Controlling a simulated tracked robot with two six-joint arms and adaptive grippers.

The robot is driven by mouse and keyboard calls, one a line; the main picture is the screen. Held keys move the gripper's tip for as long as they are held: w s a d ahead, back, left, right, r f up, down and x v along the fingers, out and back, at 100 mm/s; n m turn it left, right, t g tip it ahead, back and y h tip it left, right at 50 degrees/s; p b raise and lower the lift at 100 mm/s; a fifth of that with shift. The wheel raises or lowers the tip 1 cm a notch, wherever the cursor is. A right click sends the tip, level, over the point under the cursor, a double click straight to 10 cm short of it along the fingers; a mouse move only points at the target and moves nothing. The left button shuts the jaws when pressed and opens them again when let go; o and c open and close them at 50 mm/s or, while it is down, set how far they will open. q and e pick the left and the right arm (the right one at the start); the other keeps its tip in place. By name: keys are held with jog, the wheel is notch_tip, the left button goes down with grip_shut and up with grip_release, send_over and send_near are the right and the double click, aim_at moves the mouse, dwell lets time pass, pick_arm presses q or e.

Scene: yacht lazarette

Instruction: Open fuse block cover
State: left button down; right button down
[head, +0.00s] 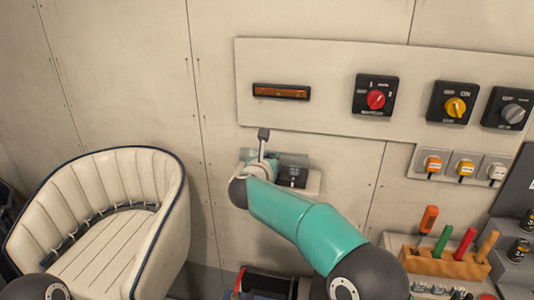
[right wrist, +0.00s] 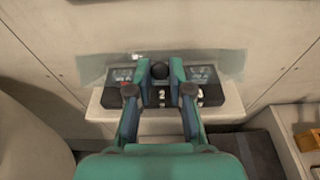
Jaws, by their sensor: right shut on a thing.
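The fuse block (right wrist: 205,90) is a dark unit on a pale ledge, seen in the right wrist view. It shows in part in the head view (head: 292,176), beside my right arm. Its cover (right wrist: 92,68) is a clear, pale sheet along the block's wall side, and its edge also shows in the head view (head: 295,158). The cover's exact tilt is hard to tell. My left gripper is out of view.
Switches with red (head: 376,99), yellow (head: 456,107) and grey knobs sit on the wall panel at right. A cream seat (head: 110,210) stands at left. A wooden tool rack (head: 440,263) with coloured handles stands at lower right. The wall between seat and block is bare.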

jog(key=shift+r, duration=0.3)
jog(key=c, duration=1.5)
grip_release()
jog(key=o, duration=0.4)
jog(key=shift+a+f, duration=0.1)
jog(key=shift+f, duration=0.05)
jog(key=shift+s, duration=0.1)
jog(key=v, duration=1.1)
jog(key=shift+s+a, duration=0.1)
jog(key=shift+s, duration=0.25)
